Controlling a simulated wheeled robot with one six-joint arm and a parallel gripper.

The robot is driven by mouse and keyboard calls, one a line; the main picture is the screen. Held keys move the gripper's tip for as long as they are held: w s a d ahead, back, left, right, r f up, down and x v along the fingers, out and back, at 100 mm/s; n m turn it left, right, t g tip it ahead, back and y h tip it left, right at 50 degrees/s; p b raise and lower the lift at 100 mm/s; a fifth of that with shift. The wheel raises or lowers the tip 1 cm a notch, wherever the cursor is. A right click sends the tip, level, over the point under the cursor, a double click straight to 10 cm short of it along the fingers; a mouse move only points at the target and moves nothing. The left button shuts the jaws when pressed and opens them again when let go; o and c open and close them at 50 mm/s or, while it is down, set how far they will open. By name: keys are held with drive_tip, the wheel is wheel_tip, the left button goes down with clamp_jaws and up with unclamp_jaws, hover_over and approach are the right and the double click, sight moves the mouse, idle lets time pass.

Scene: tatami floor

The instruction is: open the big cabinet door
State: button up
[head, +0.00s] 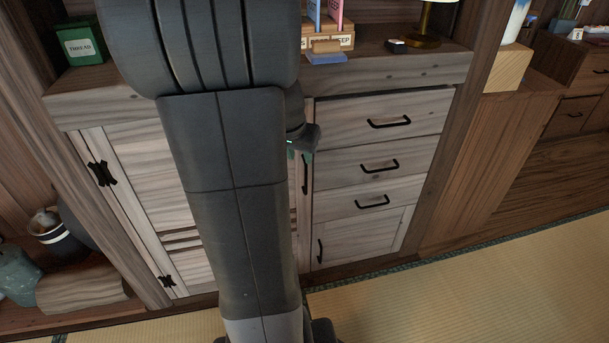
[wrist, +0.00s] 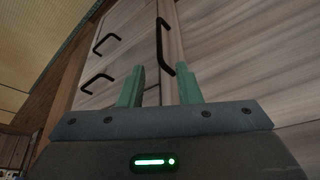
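The big cabinet door (head: 138,165) is pale wood with black hinges on its left edge. It looks closed, and my arm hides much of it in the head view. Its black vertical handle (head: 305,175) is by the right edge, just below my gripper (head: 301,150). In the wrist view, which looks upside down, the handle (wrist: 161,45) appears between and beyond the green fingertips. My gripper (wrist: 160,88) is open and its fingers are apart. I cannot tell whether the fingertips reach around the handle.
Drawers (head: 380,168) with black handles and a small lower door (head: 345,240) are right of the big door. A shelf top (head: 400,72) above holds small items. A green tin (head: 82,45) stands at upper left. Tatami floor (head: 480,275) is clear at lower right.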

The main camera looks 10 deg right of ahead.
drive_tip(key=b, duration=0.4)
hover_over(306, 192)
drive_tip(key=f, duration=1.1)
drive_tip(key=shift+w+f, duration=0.25)
drive_tip(key=shift+f, duration=0.05)
clamp_jaws()
